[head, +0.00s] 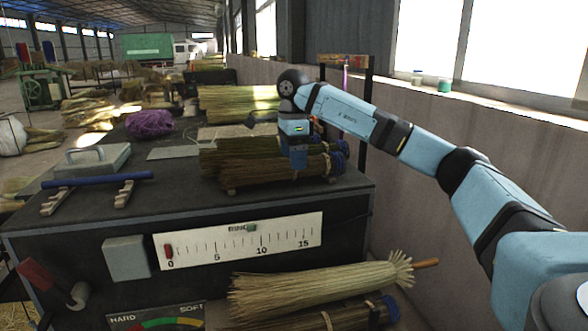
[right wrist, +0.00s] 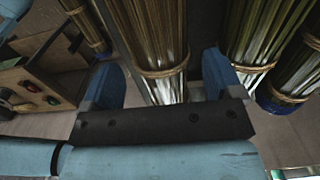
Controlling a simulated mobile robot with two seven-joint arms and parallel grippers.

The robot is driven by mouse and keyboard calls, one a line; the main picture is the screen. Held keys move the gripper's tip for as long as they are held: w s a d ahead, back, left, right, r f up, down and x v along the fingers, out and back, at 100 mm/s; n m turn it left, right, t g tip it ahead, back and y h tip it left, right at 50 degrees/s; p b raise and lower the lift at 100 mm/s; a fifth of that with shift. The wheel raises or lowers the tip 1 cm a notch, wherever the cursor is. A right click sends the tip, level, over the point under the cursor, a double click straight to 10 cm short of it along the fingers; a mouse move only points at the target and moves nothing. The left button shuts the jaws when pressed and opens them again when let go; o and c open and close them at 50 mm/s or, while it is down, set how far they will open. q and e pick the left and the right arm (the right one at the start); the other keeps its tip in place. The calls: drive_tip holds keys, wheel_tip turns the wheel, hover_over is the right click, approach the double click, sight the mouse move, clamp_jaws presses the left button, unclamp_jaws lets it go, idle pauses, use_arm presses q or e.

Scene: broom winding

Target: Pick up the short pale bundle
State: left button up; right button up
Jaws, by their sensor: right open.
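My right gripper (head: 297,165) reaches down over the tied bundles on the dark workbench in the head view. In the right wrist view its two blue fingers (right wrist: 163,78) are apart. My left gripper is out of view.
More tied bundles (right wrist: 247,45) lie close on the right in the wrist view. A box with buttons (right wrist: 35,95) stands at left. On the bench are a purple twine heap (head: 150,124) and a blue bar (head: 97,180). A pale broom (head: 310,286) lies low in front.

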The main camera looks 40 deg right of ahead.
sight(292, 182)
wheel_tip(292, 182, down, 4)
drive_tip(key=shift+w+r, duration=0.1)
drive_tip(key=shift+a, duration=0.1)
drive_tip(key=c, duration=1)
drive_tip(key=shift+c, duration=0.2)
drive_tip(key=shift+r, duration=0.1)
